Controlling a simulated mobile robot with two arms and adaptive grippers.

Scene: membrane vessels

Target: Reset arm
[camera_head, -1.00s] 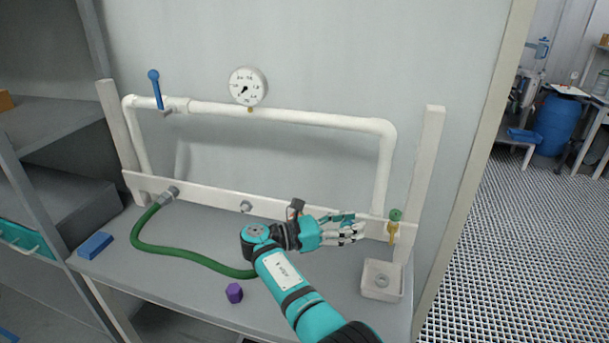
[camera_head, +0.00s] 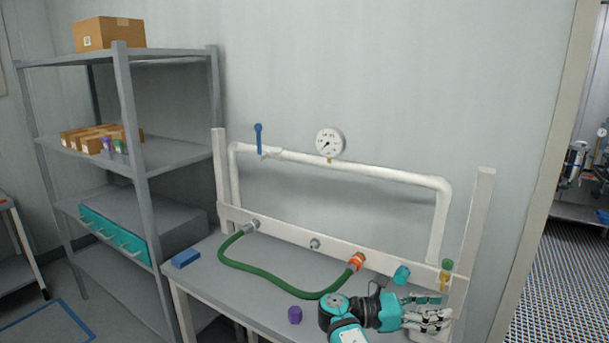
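My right gripper (camera_head: 428,313) is at the lower right, over the front right part of the grey table (camera_head: 245,293). Its fingers point right, extended and spread, with nothing seen between them. It hides the tray at the table's right end almost wholly. The teal and black wrist lies to the right of a purple cap (camera_head: 295,314), apart from it. A green hose (camera_head: 270,280) runs from a metal fitting at left to an orange fitting (camera_head: 356,262) on the white rail. My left gripper is not in view.
The white pipe frame (camera_head: 390,172) carries a gauge (camera_head: 330,142) and a blue-handled valve (camera_head: 258,138). A teal fitting (camera_head: 402,275) and a green-topped brass valve (camera_head: 446,270) sit close above my gripper. A blue block (camera_head: 186,258) lies at left, near shelving (camera_head: 140,180).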

